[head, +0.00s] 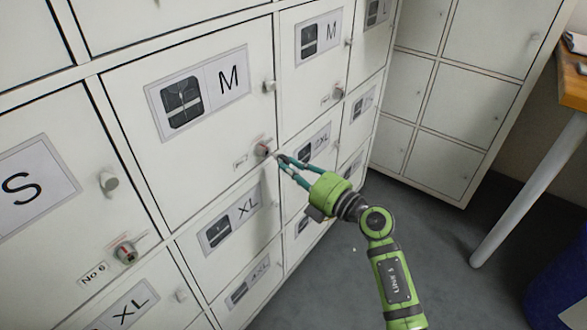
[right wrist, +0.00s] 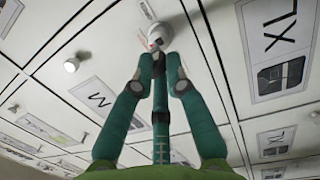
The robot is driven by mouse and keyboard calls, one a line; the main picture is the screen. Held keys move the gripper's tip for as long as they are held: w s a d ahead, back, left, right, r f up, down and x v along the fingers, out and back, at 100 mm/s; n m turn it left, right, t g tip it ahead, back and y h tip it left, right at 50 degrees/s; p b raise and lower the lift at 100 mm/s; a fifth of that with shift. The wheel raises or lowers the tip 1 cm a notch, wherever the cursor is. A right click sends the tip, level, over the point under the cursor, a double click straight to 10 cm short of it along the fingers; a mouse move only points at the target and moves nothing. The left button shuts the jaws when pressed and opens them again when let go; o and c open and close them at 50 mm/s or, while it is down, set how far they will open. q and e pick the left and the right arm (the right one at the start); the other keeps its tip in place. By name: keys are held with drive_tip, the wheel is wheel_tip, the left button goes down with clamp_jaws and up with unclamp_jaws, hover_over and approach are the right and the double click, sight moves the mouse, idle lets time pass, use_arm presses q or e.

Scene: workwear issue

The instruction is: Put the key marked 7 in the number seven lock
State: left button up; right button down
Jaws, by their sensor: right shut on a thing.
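My right gripper (head: 279,158) reaches up from the lower right in the head view, with its green fingers closed together at a round lock (head: 263,149) on a white locker door. It is shut on the key, which the fingers almost wholly hide; its number cannot be read. In the right wrist view, the fingertips (right wrist: 158,68) meet just below the pale round lock (right wrist: 165,37). I cannot tell whether the key is inside the lock. The small label (head: 240,162) beside this lock is too small to read. My left gripper is not in view.
Another lock (head: 126,252) at the lower left has a label reading No 6 (head: 93,274). A further lock (head: 338,92) is on the upper right M door. Door knobs, such as one (head: 269,86), stick out. A wooden table (head: 573,88) stands far right; open floor lies between.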

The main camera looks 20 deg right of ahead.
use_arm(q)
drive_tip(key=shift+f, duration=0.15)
use_arm(e)
drive_tip(key=shift+d+n+g+y, duration=0.1)
drive_tip(key=shift+n+g+y, duration=0.3)
drive_tip(key=shift+n+y, duration=0.1)
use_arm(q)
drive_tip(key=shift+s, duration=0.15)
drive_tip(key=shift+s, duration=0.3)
use_arm(e)
drive_tip(key=shift+w, duration=0.1)
drive_tip(key=shift+d, duration=0.1)
use_arm(q)
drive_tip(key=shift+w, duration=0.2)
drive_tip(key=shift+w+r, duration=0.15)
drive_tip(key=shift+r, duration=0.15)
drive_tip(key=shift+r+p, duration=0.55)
drive_tip(key=shift+p, duration=0.3)
